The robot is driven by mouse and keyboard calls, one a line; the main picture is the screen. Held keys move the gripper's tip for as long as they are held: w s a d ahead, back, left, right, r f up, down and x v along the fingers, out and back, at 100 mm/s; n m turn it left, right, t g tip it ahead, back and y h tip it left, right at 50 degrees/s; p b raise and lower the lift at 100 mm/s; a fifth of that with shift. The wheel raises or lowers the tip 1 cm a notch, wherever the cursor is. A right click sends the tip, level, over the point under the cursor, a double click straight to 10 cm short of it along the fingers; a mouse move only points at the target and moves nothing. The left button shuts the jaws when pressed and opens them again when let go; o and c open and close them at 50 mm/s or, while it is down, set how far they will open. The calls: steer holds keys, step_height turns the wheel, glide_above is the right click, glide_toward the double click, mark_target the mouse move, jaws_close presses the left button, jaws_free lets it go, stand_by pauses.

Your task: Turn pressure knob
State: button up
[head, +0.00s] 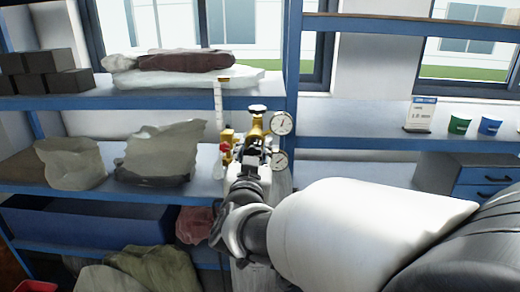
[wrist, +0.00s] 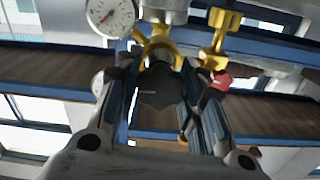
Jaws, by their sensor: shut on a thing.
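The brass gas regulator (head: 256,127) stands upright in front of the shelves, with two round white gauges, an upper one (head: 281,123) and a lower one (head: 278,160). The dark lobed pressure knob (wrist: 160,90) faces the wrist camera, below the yellow brass body (wrist: 158,48). My gripper (wrist: 163,82) has a finger on each side of the knob and is shut on it. In the head view my gripper (head: 250,157) is at the front of the regulator and hides most of the knob. One gauge (wrist: 111,16) also shows in the wrist view.
A flow tube (head: 218,108) with a red knob (head: 224,148) stands just left of the regulator; the red knob is close to my right finger in the wrist view (wrist: 221,80). Blue-edged shelves (head: 120,101) with bags and dark blocks (head: 40,70) lie behind. Green and blue cups (head: 459,125) stand right.

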steer(key=shift+c, duration=1.1)
steer(key=shift+m+b, duration=0.5)
steer(key=shift+b, duration=0.1)
steer(key=o, duration=1.1)
steer(key=shift+d, duration=0.15)
steer(key=shift+a, duration=0.3)
steer(key=shift+d, duration=0.1)
steer(key=shift+s, duration=0.1)
